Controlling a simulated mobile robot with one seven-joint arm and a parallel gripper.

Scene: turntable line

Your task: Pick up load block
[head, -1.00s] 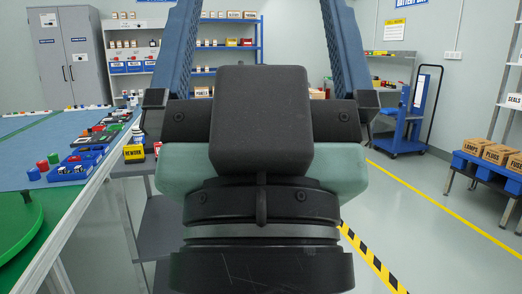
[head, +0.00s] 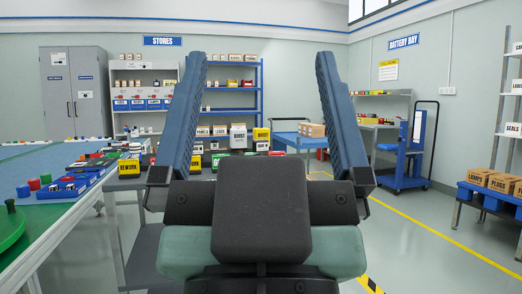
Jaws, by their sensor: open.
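My gripper (head: 261,60) rises through the middle of the head view. Its two blue ridged fingers stand wide apart with nothing between them. I cannot make out which object is the load block, as no label I can read names it. Labelled blocks stand beyond my gripper, seen between the fingers: a white one (head: 238,136) and a yellow one (head: 261,135). A yellow block with a dark lower part (head: 129,168) stands left of my gripper. The fingers and palm hide part of the area behind them.
A workbench (head: 60,222) with a green turntable (head: 12,228) and small red, blue and black parts runs along the left. Shelves and a grey cabinet (head: 76,90) stand behind. A blue trolley (head: 403,165) and a blue rack with cartons are right.

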